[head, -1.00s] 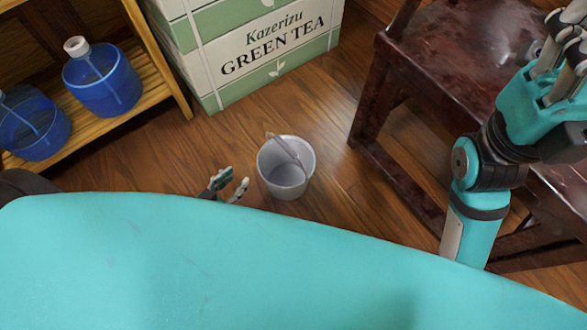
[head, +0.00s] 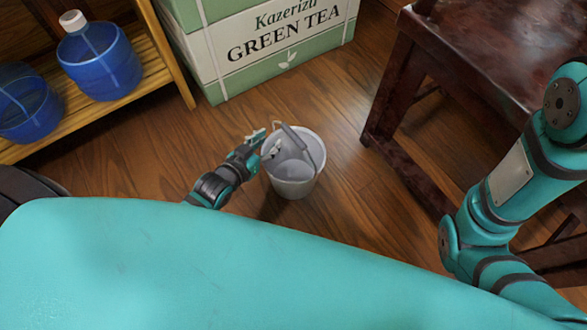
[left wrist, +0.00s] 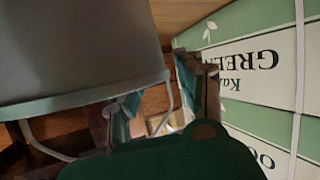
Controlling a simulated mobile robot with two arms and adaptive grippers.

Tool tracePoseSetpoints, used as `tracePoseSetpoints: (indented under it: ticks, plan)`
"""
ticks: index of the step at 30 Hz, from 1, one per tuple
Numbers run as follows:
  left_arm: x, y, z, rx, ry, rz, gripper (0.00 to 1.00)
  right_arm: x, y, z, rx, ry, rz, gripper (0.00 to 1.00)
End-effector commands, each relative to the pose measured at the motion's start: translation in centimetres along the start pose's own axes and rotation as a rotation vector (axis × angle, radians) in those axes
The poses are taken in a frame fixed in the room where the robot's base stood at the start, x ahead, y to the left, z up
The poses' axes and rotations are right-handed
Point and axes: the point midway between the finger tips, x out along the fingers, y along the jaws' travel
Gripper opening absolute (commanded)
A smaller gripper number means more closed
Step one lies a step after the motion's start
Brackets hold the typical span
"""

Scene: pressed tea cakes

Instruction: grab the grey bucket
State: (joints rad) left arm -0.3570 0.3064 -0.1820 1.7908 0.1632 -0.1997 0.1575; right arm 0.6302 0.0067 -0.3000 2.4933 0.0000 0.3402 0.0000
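The grey bucket (head: 294,188) stands upright on the wooden floor, its thin handle with a grey grip leaning across the top. My left gripper (head: 268,142) is at the bucket's upper left rim, fingers apart, with one finger appearing to overlap the opening. In the left wrist view the bucket (left wrist: 80,50) fills the upper left, upside down. There the left gripper (left wrist: 163,97) is open, with the thin handle wire showing between its fingers. I cannot tell whether a finger touches the bucket. My right arm shows at the right, but its gripper is out of view.
A green tea box (head: 280,55) stands behind the bucket. A dark red wooden stool (head: 465,50) is at the right. A wooden shelf (head: 150,75) with blue bottles (head: 103,62) is at the left. Floor around the bucket is clear.

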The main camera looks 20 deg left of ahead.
Motion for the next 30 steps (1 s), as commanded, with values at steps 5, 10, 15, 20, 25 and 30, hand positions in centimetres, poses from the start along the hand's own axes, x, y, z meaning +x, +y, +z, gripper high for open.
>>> tracePoseSetpoints:
  ticks: [5,10,15,20,25,30]
  plan:
    - [2.4,0.0,0.4,0.0,0.003,0.002,0.37,-0.7,-0.6,-1.5,-0.004,0.032,-0.012,0.39]
    - [2.9,0.0,0.1,0.0,0.001,0.003,0.37,-0.6,-0.6,-1.6,-0.005,0.037,-0.014,0.39]
    - [2.8,0.0,0.0,0.001,0.0,0.003,0.37,-0.5,-0.6,-1.6,-0.005,0.036,-0.014,0.39]
    - [2.8,0.0,0.0,0.001,0.0,0.003,0.16,-0.5,-0.6,-1.6,-0.005,0.037,-0.014,0.39]
    - [2.8,0.0,0.1,0.001,0.0,0.003,0.0,-0.5,-0.6,-1.6,-0.005,0.037,-0.015,0.39]
    - [2.8,0.0,0.1,0.001,0.0,0.003,0.0,-0.5,-0.6,-1.6,-0.005,0.037,-0.015,0.39]
